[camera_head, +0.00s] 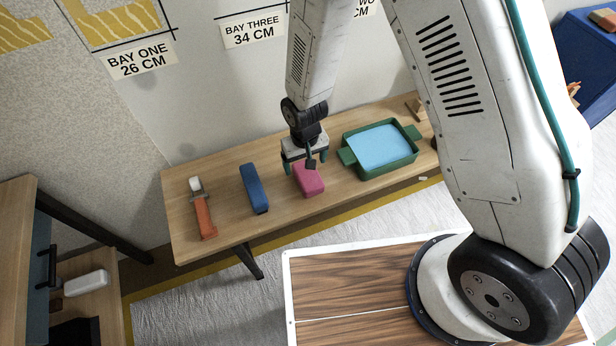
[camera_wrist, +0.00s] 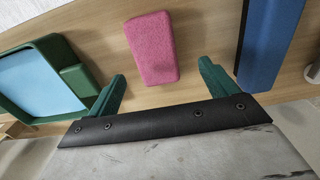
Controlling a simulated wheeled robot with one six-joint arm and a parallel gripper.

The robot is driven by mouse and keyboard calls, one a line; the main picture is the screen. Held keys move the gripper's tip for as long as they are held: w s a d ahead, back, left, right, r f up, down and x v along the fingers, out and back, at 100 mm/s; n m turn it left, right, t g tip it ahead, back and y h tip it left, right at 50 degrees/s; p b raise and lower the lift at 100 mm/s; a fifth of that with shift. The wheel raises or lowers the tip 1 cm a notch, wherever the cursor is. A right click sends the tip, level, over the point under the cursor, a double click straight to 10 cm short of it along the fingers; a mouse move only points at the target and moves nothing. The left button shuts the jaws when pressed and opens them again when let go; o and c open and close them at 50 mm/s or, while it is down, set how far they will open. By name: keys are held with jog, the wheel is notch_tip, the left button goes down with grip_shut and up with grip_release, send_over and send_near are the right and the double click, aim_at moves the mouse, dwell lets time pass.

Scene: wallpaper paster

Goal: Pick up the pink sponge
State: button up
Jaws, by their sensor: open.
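The pink sponge (camera_head: 309,181) lies on the wooden table in the head view, between a blue block and a green tray. Its upper end is hidden behind my gripper (camera_head: 304,165) in that view. In the wrist view the whole pink sponge (camera_wrist: 151,48) shows, a rounded rectangular block. My gripper (camera_wrist: 160,85) is open with its two green fingers apart. The sponge appears ahead of the gap between the fingers, and neither finger appears to touch it.
The blue block (camera_head: 254,188) is left of the sponge, and an orange-handled tool (camera_head: 204,214) lies further left. The green tray (camera_head: 373,168) with a light blue content stands to the right. The table (camera_head: 280,209) is bare in front of the sponge.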

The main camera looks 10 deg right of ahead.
aim_at(308, 174)
jog(key=f, duration=0.7)
jog(key=shift+s+d+f, duration=0.15)
jog(key=shift+d+f, duration=0.1)
jog(key=shift+d, duration=0.1)
jog(key=c, duration=1.1)
